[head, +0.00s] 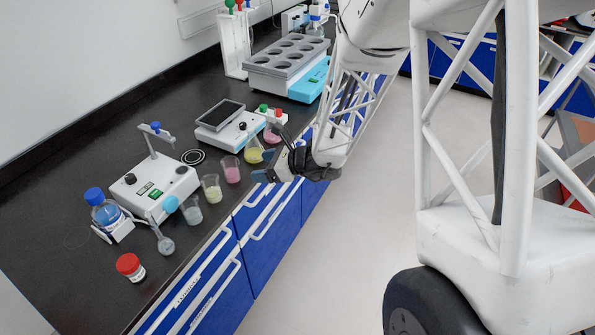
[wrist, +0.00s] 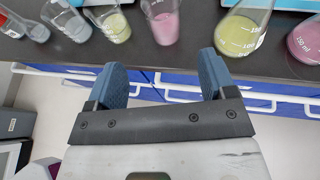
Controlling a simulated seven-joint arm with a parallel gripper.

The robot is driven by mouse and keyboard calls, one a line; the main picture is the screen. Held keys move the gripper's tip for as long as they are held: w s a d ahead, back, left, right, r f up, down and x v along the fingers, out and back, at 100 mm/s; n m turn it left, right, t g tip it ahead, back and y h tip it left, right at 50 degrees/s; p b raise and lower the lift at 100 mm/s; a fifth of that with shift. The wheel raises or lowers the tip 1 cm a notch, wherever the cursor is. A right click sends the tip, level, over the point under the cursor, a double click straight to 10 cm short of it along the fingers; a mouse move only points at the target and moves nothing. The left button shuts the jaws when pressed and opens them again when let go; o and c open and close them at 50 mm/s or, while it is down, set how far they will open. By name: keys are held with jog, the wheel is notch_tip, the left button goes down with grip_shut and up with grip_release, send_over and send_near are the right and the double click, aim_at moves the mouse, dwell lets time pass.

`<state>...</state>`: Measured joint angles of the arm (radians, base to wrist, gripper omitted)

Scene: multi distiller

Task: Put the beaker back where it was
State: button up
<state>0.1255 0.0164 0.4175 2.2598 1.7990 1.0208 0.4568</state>
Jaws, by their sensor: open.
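Three beakers stand upright in a row near the counter's front edge: one with greyish liquid (head: 191,213), one with yellow liquid (head: 212,188) and one with pink liquid (head: 231,171). The wrist view also shows the grey beaker (wrist: 68,22), the yellow beaker (wrist: 116,29) and the pink beaker (wrist: 165,27) beyond my fingers. My gripper (head: 271,157) is open and empty at the counter's front edge, apart from the beakers. In the wrist view, the pink beaker lies ahead of the gap between the blue fingertips (wrist: 160,68).
A yellow flask (head: 254,153) and a pink flask (head: 271,134) stand to the right of the beakers. A red-capped jar (head: 130,267) stands at front left. Blue drawers (head: 268,240) with white handles are below.

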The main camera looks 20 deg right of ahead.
jog(key=s+a+r+n+g+h, duration=0.2)
jog(key=s+r+n+g, duration=0.4)
jog(key=s+r+n, duration=0.65)
jog(key=s+d+r+n+h, duration=0.2)
jog(key=s+d+n+h, duration=0.1)
jog(key=s+n, duration=0.1)
jog(key=s+d+r+n+t+h, duration=0.1)
jog(key=s+d+r+n+h, duration=0.2)
jog(key=s, duration=0.4)
jog(key=s+d+r+n+h, duration=0.2)
jog(key=s+d+n+h, duration=0.1)
jog(key=s, duration=0.3)
jog(key=shift+d+r+n, duration=0.35)
jog(key=shift+d+n, duration=0.05)
jog(key=shift+n, duration=0.45)
